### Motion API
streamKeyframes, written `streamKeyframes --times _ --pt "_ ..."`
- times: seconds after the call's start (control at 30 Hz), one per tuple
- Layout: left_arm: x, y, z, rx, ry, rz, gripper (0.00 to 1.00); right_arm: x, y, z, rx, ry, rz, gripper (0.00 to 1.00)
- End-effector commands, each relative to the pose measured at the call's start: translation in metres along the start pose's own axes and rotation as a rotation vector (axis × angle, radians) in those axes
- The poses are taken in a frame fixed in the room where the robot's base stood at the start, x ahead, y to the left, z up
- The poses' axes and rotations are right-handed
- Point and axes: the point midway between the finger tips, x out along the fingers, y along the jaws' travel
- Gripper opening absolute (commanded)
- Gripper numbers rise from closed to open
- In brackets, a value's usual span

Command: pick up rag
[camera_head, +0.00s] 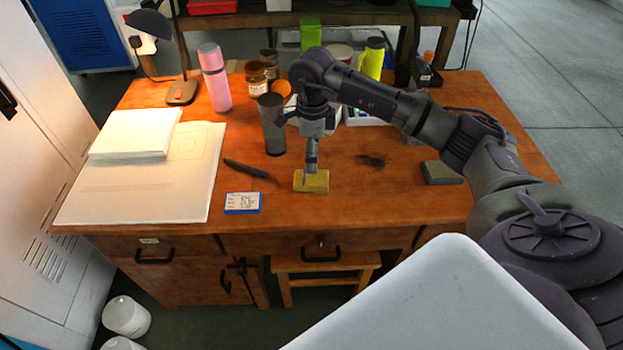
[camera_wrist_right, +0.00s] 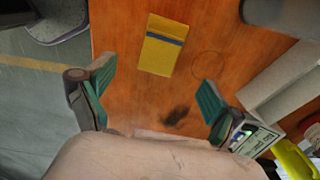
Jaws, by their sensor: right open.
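The rag (camera_head: 318,187) is a small folded yellow cloth lying flat near the front middle of the wooden desk. In the right wrist view the rag (camera_wrist_right: 161,52) shows a blue stripe and lies beyond the fingertips, with no finger touching it. My right gripper (camera_head: 311,166) hangs over the desk, pointing down, and covers part of the rag in the head view. In the wrist view my right gripper (camera_wrist_right: 157,92) has its two green-padded fingers wide apart with nothing between them. My left gripper is not in view.
A dark tumbler (camera_head: 272,125), a pink bottle (camera_head: 214,78) and jars stand behind and left. A dark pen-like tool (camera_head: 248,170) and a blue-edged card (camera_head: 242,203) lie left of the rag. A grey block (camera_head: 442,173) lies right. Papers (camera_head: 140,190) cover the left side.

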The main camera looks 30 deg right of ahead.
Motion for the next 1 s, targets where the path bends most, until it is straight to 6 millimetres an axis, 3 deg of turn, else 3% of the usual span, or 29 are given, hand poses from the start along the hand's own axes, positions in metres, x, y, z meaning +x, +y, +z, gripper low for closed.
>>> streamKeyframes --times 0.1,0.37,0.63,0.93,1.0 --pt "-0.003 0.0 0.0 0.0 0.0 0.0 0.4 0.02 0.001 0.0 0.001 0.0 0.003 0.92" --pt "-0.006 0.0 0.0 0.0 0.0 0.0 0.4 0.04 0.001 0.001 -0.001 -0.001 0.003 0.92" --pt "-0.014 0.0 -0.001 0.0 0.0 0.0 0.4 0.079 -0.001 0.003 0.001 -0.002 0.003 0.92" --pt "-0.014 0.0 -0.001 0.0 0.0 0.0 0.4 0.086 -0.002 0.003 0.0 -0.003 -0.001 0.92" --pt "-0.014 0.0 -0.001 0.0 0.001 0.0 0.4 0.086 -0.001 0.003 0.0 -0.003 -0.001 0.83"
